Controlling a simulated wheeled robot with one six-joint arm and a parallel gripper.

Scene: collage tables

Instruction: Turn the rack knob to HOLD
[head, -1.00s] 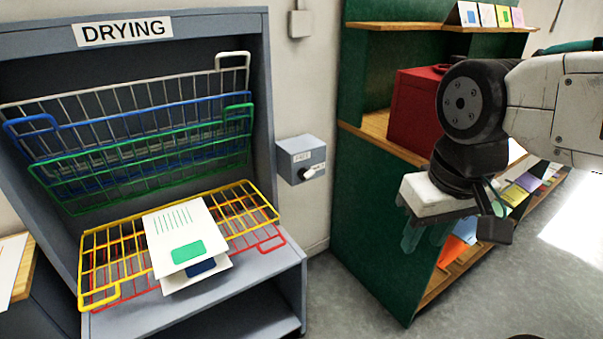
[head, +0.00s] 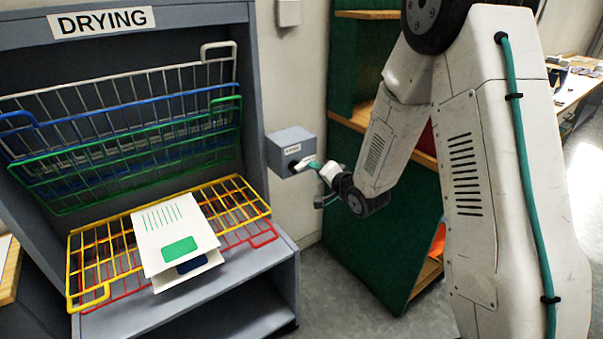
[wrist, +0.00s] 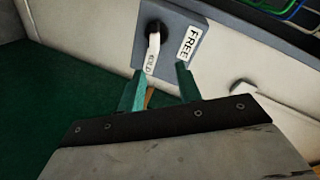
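The rack knob's white lever (wrist: 153,48) shows on a blue-grey box in the wrist view. It turns on a black hub and points down at the HOLD label (wrist: 149,64). The FREE label (wrist: 188,44) is to its right. My gripper (wrist: 160,70) is open, its teal fingers apart, with the lever's end appearing between the fingertips. I see no contact. In the head view my gripper (head: 308,164) is at the front of the knob box (head: 290,136) and largely hides the knob.
The drying rack (head: 250,100) stands left of the box, its yellow shelf (head: 95,255) lowered and carrying printed cards (head: 170,232). A green shelf unit (head: 350,215) stands close on the right. Open floor (head: 330,305) lies in front.

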